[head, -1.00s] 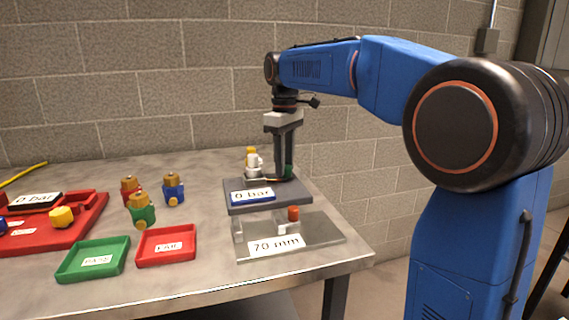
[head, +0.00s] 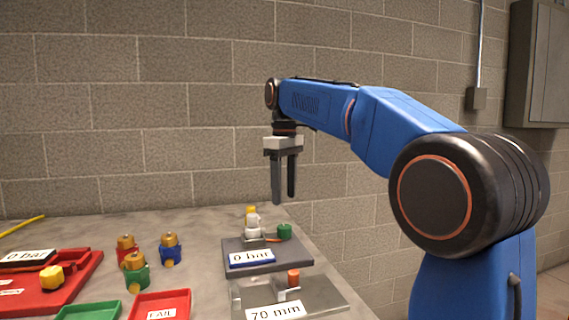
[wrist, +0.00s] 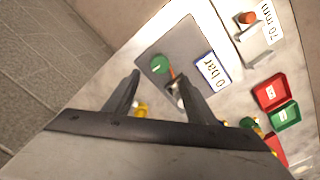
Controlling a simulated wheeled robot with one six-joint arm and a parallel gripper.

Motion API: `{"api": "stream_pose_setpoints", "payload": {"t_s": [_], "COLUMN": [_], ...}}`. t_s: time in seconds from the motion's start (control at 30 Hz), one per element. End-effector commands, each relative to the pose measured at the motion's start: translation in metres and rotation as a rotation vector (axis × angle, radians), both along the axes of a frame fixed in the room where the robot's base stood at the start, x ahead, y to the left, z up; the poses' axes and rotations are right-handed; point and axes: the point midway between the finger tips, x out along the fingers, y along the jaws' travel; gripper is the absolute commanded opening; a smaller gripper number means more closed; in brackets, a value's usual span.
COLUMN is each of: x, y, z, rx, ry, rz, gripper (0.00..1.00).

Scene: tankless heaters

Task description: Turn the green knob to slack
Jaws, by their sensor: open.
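The green knob (head: 285,231) stands on a dark grey base plate (head: 292,258) with a "0 bar" label (head: 251,258). Beside the knob is a white fitting with a yellow top (head: 251,218). In the wrist view the knob (wrist: 160,64) shows a small pale mark on its top, beyond the fingertips. My gripper (head: 284,200) hangs pointing down above the plate, open and empty, clear of the knob. It also shows in the wrist view (wrist: 160,76) with its fingers apart.
A grey fixture labelled "70 mm" (head: 275,311) with an orange knob (head: 293,277) stands in front. To the left are several brass-topped valves (head: 170,250), a green tray (head: 90,312), a red "FAIL" tray (head: 162,305) and a red fixture (head: 75,284). A block wall is behind.

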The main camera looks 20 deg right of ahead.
Motion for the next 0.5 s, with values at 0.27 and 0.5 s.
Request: {"api": "stream_pose_setpoints", "payload": {"t_s": [0.27,0.5], "x": [0.001,0.001], "y": [0.000,0.000], "z": [0.053,0.075], "rx": [0.001,0.000], "ry": [-0.002,0.000], "rz": [0.000,0.000], "gripper": [0.50,0.50]}}
